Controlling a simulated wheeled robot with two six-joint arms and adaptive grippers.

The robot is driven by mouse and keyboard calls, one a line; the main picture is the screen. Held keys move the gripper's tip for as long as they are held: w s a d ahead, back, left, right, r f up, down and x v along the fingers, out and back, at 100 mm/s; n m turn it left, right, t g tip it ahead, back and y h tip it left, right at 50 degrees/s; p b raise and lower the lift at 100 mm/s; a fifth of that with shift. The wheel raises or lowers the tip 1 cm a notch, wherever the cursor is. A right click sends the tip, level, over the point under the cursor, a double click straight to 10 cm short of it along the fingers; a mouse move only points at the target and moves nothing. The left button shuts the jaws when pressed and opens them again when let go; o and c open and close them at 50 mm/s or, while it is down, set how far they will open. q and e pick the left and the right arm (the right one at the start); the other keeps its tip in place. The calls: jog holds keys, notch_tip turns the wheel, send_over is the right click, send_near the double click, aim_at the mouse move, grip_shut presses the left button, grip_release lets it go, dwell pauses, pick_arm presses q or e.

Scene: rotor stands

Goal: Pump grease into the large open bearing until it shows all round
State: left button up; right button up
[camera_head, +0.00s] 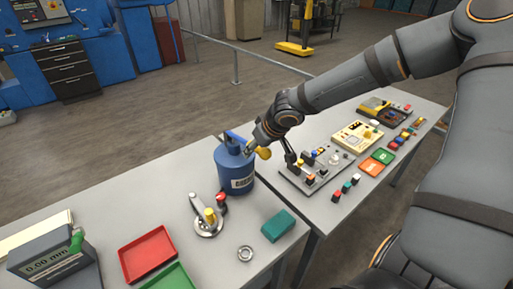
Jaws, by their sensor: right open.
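A yellow knob shows just below the gripper. A small metal ring that looks like a bearing (245,254) lies on the table in front of the canister. No grease is visible on it. My left gripper is not in view.
A metal fixture with red and yellow knobs (208,223) stands left of the bearing. A green block (278,225), a red tray (147,254), a green tray (169,279) and a gauge box (50,257) share the table. A control panel (318,166) stands on the right table.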

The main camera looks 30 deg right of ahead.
notch_tip(320, 180, up, 7)
jog(key=p, duration=0.7)
jog(key=shift+r, duration=0.1)
jog(key=shift+c, duration=0.4)
dwell(0.6)
